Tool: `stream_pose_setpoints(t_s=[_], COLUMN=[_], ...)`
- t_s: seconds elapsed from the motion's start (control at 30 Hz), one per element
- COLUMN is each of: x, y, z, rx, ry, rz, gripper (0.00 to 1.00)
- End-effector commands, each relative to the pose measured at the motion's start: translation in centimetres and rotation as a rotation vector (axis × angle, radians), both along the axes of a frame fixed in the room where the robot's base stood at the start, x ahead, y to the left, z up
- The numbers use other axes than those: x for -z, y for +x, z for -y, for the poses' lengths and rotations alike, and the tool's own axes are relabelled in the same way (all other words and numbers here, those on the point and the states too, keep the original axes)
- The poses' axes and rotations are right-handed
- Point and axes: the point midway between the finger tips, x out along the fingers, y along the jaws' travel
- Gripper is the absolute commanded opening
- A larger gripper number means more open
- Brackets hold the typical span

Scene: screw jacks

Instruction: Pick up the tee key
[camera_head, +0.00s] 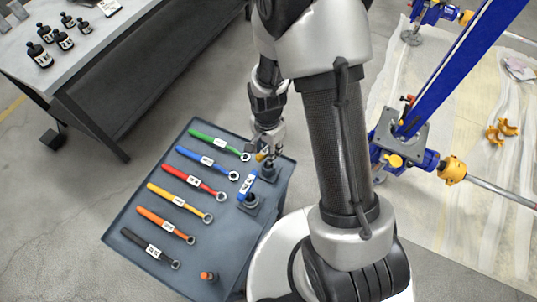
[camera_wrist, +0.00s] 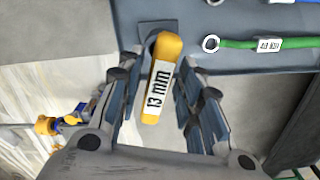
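A tee key with a yellow handle (camera_wrist: 163,75) marked "13 mm" is between my fingers in the wrist view. Only a bit of its yellow handle (camera_head: 261,157) shows beside my gripper in the head view; its lower part is mostly hidden. My gripper (camera_wrist: 160,105) is open, with one finger on each side of the handle and a gap visible at least on the left. In the head view my gripper (camera_head: 264,150) is at the tray's upper right corner. A blue-handled tee key (camera_head: 246,184) stands in a dark holder nearby.
The grey tray (camera_head: 185,277) carries several coloured wrenches in a row, the closest a green one (camera_head: 217,142). An orange-topped piece (camera_head: 208,276) stands at its front. A workbench (camera_head: 95,60) with dark bottles is at upper left; a blue jack (camera_head: 400,140) is at right.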

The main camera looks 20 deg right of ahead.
Motion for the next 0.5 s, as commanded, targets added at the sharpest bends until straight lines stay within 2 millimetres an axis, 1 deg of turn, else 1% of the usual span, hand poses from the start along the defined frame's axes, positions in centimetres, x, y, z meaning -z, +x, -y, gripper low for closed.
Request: stream_pose_setpoints(t_s=[0.17,0.27,0.4,0.5], x=[0.9,2.1,4.4,5.5], y=[0.0,0.0,0.0,0.0], z=[0.1,0.2,0.4,0.3], rx=[0.000,0.000,-0.001,-0.001], ry=[0.000,0.000,0.000,0.000], rz=[0.000,-0.001,-0.002,-0.001], gripper=[0.33,0.33,0.33,0.33])
